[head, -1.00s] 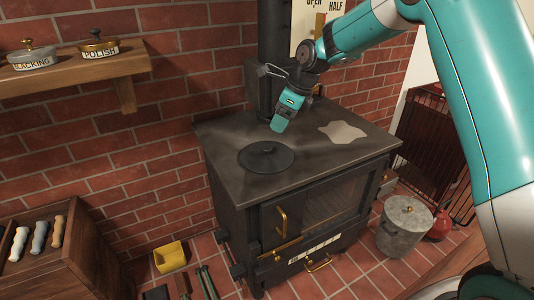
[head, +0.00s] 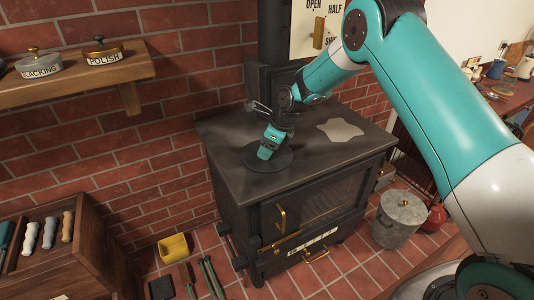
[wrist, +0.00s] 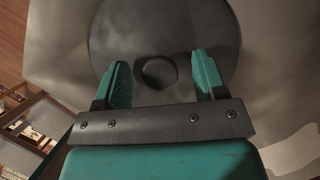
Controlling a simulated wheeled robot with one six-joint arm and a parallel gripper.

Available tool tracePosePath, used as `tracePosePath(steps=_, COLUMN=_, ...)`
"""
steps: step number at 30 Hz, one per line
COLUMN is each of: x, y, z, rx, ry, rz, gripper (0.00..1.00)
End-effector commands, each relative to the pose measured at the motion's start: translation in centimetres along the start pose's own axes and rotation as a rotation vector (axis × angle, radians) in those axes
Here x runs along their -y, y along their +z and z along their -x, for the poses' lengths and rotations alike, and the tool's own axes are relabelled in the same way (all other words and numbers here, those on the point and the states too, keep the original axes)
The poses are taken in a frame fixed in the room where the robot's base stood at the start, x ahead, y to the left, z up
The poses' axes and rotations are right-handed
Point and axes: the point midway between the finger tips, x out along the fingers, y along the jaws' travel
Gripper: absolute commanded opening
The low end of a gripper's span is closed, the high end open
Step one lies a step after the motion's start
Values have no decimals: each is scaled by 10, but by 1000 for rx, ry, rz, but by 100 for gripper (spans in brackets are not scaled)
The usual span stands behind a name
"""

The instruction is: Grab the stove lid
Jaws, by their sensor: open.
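The stove lid (head: 281,160) is a dark round disc lying on the top of the black stove (head: 240,184). In the head view my gripper (head: 264,158) covers part of it. In the wrist view the lid (wrist: 215,30) fills the upper middle, with a round knob (wrist: 158,72) at its centre. My gripper (wrist: 160,84) is open, with one teal finger on each side of the knob as seen from above. Both fingers look clear of the knob. How far the fingertips are above the lid is hard to tell.
A pale patch (head: 340,130) lies on the stove top to the right. A stovepipe (head: 279,40) rises behind. A wooden shelf (head: 60,85) with two lidded pots is on the left wall. A metal bin (head: 401,220) stands on the floor right of the stove.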

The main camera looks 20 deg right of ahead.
Motion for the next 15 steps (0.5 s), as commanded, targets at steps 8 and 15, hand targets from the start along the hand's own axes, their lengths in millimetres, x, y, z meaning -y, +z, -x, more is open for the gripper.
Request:
tracePosePath(steps=8, x=0, y=0, z=0, rx=0, ry=0, rz=0, gripper=16)
tracePosePath(steps=15, x=1, y=2, z=2, rx=3, ry=-2, rz=1, gripper=0)
